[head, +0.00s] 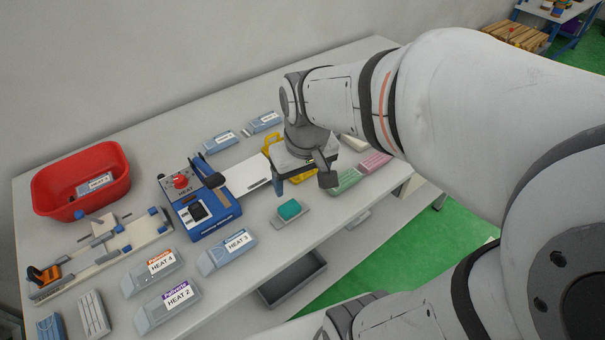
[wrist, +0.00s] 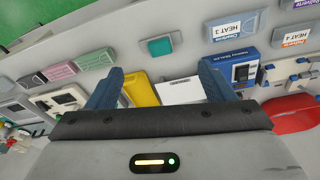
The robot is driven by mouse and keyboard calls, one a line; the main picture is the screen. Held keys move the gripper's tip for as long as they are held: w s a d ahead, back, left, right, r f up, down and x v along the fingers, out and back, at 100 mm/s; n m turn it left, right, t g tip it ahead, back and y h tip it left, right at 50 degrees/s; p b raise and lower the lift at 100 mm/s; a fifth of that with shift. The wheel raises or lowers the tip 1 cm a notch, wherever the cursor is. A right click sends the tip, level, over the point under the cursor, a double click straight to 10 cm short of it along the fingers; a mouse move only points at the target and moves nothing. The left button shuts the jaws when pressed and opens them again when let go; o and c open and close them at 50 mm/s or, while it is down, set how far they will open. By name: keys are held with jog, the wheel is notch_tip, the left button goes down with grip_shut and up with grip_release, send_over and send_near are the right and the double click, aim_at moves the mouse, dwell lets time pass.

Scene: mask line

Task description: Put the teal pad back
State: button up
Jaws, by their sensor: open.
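The teal pad (head: 289,209) lies on a small pale grey holder (head: 290,222) near the table's front edge. In the wrist view the teal pad (wrist: 160,46) shows on its holder, beyond the fingertips. My gripper (head: 303,184) is above the table, behind the pad in the head view, and apart from it. In the wrist view my gripper (wrist: 161,68) has its two blue fingers wide apart with nothing held between them.
The blue heat sealer (head: 206,207) stands left of my gripper, with a white plate (head: 249,174) beside it. A yellow piece (wrist: 143,88), green (head: 344,180) and pink (head: 375,161) packs lie nearby. Pouches (head: 228,252) and a red bin (head: 80,206) are further left.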

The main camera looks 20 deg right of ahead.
jog(key=shift+m+t, duration=0.6)
jog(key=s, duration=0.1)
jog(key=s+r, duration=0.1)
jog(key=s, duration=0.1)
jog(key=s+r, duration=0.1)
jog(key=s, duration=0.1)
jog(key=shift+s+a+r, duration=0.1)
jog(key=shift+s+r, duration=0.05)
jog(key=shift+r, duration=0.05)
dwell(0.5)
